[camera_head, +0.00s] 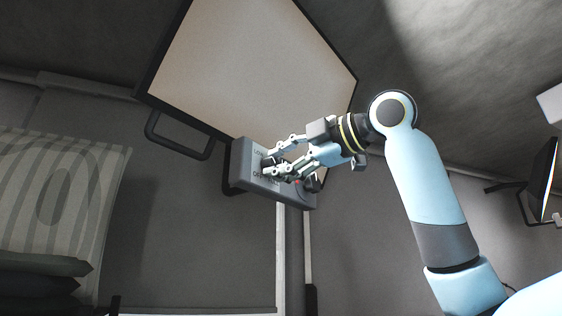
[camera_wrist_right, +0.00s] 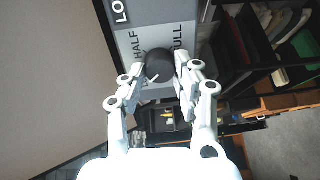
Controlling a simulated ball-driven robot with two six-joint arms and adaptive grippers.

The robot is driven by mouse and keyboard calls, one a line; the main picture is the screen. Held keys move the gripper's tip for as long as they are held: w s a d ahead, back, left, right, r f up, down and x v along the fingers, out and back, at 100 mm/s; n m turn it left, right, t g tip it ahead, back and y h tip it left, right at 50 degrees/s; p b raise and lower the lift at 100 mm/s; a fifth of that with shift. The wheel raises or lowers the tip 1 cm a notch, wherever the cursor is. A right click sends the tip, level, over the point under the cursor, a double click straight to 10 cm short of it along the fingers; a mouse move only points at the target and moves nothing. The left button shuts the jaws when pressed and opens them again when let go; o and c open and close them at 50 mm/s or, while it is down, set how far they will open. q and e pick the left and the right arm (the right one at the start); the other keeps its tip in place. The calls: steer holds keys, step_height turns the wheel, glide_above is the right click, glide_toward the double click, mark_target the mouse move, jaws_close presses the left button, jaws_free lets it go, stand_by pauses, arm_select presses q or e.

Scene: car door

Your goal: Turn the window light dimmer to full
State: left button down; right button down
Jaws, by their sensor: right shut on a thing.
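The dimmer knob (camera_wrist_right: 160,66) is a dark round knob on a grey control panel (camera_head: 243,166). In the right wrist view the panel shows the words HALF and FULL and the start of another word. A short white mark shows near the knob's lower left edge; I cannot tell which setting it marks. My right gripper (camera_head: 270,166) is shut on the knob, its two fingers on either side of it. The right wrist view also shows the right gripper (camera_wrist_right: 158,72). My left gripper is not in view.
A large pale window panel (camera_head: 250,60) with a dark frame stands above the control panel. A dark handle (camera_head: 180,140) sticks out to the left. A red part (camera_head: 298,181) shows near the right gripper. A striped cushion (camera_head: 60,190) lies at left. A screen (camera_head: 545,180) stands at far right.

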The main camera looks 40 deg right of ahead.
steer(key=m, duration=0.8)
steer(key=shift+d+m+y, duration=0.1)
steer(key=shift+m+y, duration=0.2)
steer(key=shift+m, duration=0.1)
steer(key=m, duration=0.4)
steer(key=shift+d+f+m+t+b, duration=0.2)
steer(key=shift+m+b, duration=0.65)
steer(key=shift+m, duration=4.7)
steer(key=shift+a+f+m+t+b, duration=0.1)
steer(key=shift+m+t+b, duration=0.45)
steer(key=shift+m, duration=5)
steer(key=shift+g+b, duration=0.25)
steer(key=shift+b, duration=0.05)
steer(key=c, duration=1)
jaws_free()
steer(key=shift+r, duration=0.1)
